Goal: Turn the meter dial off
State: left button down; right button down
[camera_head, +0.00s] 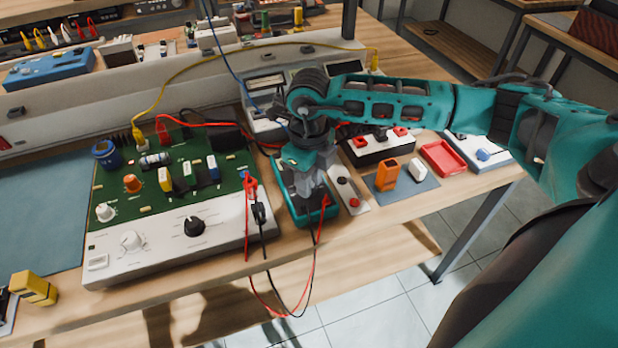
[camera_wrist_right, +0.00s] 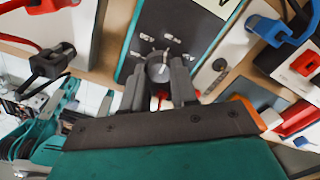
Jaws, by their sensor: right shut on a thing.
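The meter (camera_head: 291,212) is a dark handheld unit with a teal edge, lying on the bench right of the green circuit board. My right gripper (camera_head: 309,188) is over it, pointing down, and hides much of its face. In the right wrist view the meter's dark face (camera_wrist_right: 172,35) shows with white markings around a grey round dial (camera_wrist_right: 159,67). The right gripper's two fingers (camera_wrist_right: 159,84) are shut on the dial, one on each side. Red and black leads run from the meter's lower end over the bench edge. My left gripper is not in view.
The green circuit board (camera_head: 130,198) with knobs and cables stands to the left. A small switch plate (camera_head: 348,194), an orange block (camera_head: 387,174) and a red tray (camera_head: 443,158) lie to the right. Yellow, blue and red cables cross behind.

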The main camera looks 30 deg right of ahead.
jog(key=n+b, duration=0.3)
jog(key=n, duration=0.2)
jog(key=shift+f+b, duration=0.15)
jog(key=shift+b, duration=0.25)
jog(key=n+b, duration=0.2)
jog(key=n, duration=0.2)
jog(key=shift+w, duration=0.1)
jog(key=shift+n+b, duration=0.5)
jog(key=shift+b, duration=0.05)
jog(key=shift+n+b, duration=0.3)
jog(key=shift+n, duration=0.1)
jog(key=shift+n+b, duration=0.6)
jog(key=shift+n, duration=0.4)
jog(key=n+b, duration=0.1)
jog(key=n, duration=0.2)
jog(key=shift+b, duration=0.4)
pick_arm(q)
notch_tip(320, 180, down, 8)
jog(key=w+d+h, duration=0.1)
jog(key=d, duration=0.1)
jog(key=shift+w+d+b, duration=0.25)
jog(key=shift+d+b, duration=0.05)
jog(key=shift+b, duration=0.15)
pick_arm(e)
jog(key=shift+n, duration=0.8)
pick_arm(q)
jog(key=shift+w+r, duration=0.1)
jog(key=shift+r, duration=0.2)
pick_arm(e)
jog(key=shift+r, duration=0.2)
